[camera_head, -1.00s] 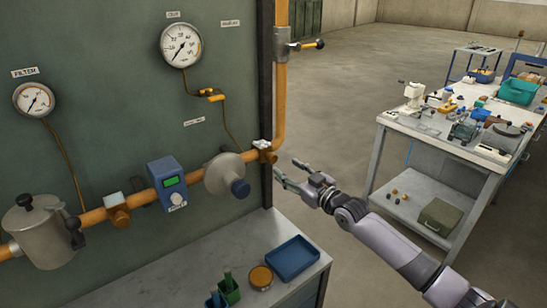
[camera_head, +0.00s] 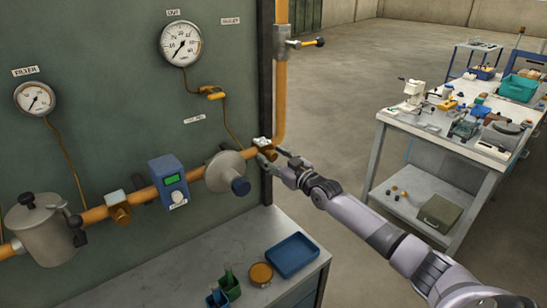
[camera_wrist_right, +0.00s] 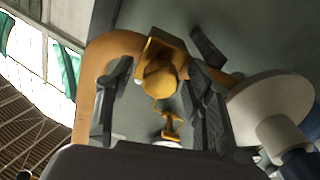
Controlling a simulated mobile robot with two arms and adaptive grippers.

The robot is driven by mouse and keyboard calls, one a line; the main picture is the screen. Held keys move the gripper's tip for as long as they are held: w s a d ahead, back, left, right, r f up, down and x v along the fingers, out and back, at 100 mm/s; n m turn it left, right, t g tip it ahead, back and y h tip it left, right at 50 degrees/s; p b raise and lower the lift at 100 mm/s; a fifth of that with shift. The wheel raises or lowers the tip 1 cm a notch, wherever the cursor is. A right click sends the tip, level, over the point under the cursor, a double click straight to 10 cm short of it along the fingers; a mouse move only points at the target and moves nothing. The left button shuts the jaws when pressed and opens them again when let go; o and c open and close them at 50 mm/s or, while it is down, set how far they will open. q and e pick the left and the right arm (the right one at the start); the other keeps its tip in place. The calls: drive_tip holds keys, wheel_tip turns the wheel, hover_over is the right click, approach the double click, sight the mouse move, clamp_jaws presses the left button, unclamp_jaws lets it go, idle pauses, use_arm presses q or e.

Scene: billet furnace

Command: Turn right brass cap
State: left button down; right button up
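The right brass cap (camera_head: 268,153) sits on the orange pipe at the panel's right edge, beside the pipe's bend. In the right wrist view the brass cap (camera_wrist_right: 160,80) shows as a rounded knob in front of a square brass body. My right gripper (camera_head: 273,160) is at the cap, reaching in from the right. In the wrist view its two dark fingers (camera_wrist_right: 161,90) are open, one on each side of the cap, with gaps visible. The fingers partly hide the fitting in the head view. My left gripper is not in view.
A grey round regulator (camera_head: 225,172) with a dark blue knob is just left of the fitting. A second brass fitting (camera_head: 118,208) and a blue meter (camera_head: 167,182) are further left. A bench with a blue tray (camera_head: 292,256) is below.

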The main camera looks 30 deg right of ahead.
clamp_jaws()
idle(0.4)
drive_tip(key=shift+m, duration=0.4)
drive_tip(key=shift+f+m+b, duration=0.1)
drive_tip(key=shift+m+b, duration=0.55)
drive_tip(key=shift+m, duration=0.35)
drive_tip(key=m+b, duration=0.1)
drive_tip(key=m, duration=0.2)
drive_tip(key=shift+m, duration=0.3)
drive_tip(key=m, duration=0.3)
drive_tip(key=shift+m+b, duration=0.3)
drive_tip(key=shift+b, duration=0.05)
drive_tip(key=shift+m, duration=1.4)
